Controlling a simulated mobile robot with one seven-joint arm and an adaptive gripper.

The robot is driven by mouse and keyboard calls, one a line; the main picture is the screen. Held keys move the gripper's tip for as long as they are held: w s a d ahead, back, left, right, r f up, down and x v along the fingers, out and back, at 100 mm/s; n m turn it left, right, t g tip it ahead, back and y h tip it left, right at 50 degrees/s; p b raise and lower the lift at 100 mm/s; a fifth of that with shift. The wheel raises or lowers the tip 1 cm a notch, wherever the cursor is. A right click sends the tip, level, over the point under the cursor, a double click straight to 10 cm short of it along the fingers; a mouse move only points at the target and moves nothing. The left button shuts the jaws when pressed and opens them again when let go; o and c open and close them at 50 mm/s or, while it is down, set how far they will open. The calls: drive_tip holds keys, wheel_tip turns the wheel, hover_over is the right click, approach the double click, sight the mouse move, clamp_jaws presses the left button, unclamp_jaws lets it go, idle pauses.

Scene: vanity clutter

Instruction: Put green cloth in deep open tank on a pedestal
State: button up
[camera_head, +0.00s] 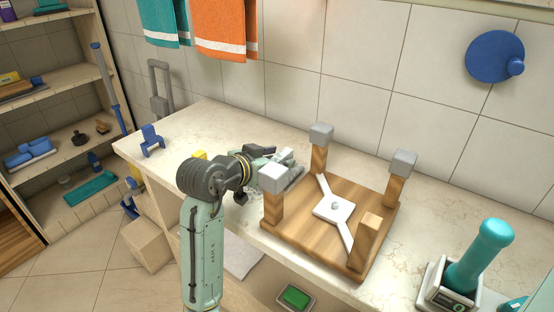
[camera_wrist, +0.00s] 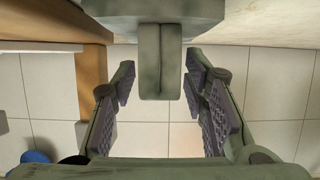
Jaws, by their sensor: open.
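My gripper (camera_head: 275,160) is over the back left of the counter, beside the upturned wooden stool, partly hidden by a stool leg. In the wrist view its fingers (camera_wrist: 160,85) are spread apart with no cloth between them. I cannot pick out the green cloth for certain. A small green item (camera_head: 295,296) sits in a grey frame low in front of the counter, and a teal towel (camera_head: 160,18) hangs on the wall. No deep open tank on a pedestal can be made out.
The upturned stool (camera_head: 290,215) fills the middle of the counter (camera_head: 215,120), legs up. A teal cylinder (camera_head: 480,255) stands tilted in a white holder at the right. A small blue object (camera_head: 151,140) stands at the counter's left end. Shelves (camera_head: 60,110) stand at far left.

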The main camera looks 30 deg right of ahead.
drive_tip(key=shift+r, duration=0.1)
drive_tip(key=shift+a+r, duration=0.15)
drive_tip(key=b+v, duration=0.1)
drive_tip(key=v, duration=1)
drive_tip(key=shift+s+a, duration=0.25)
drive_tip(key=shift+a, duration=0.05)
drive_tip(key=shift+w+r, duration=0.1)
drive_tip(key=shift+r, duration=0.05)
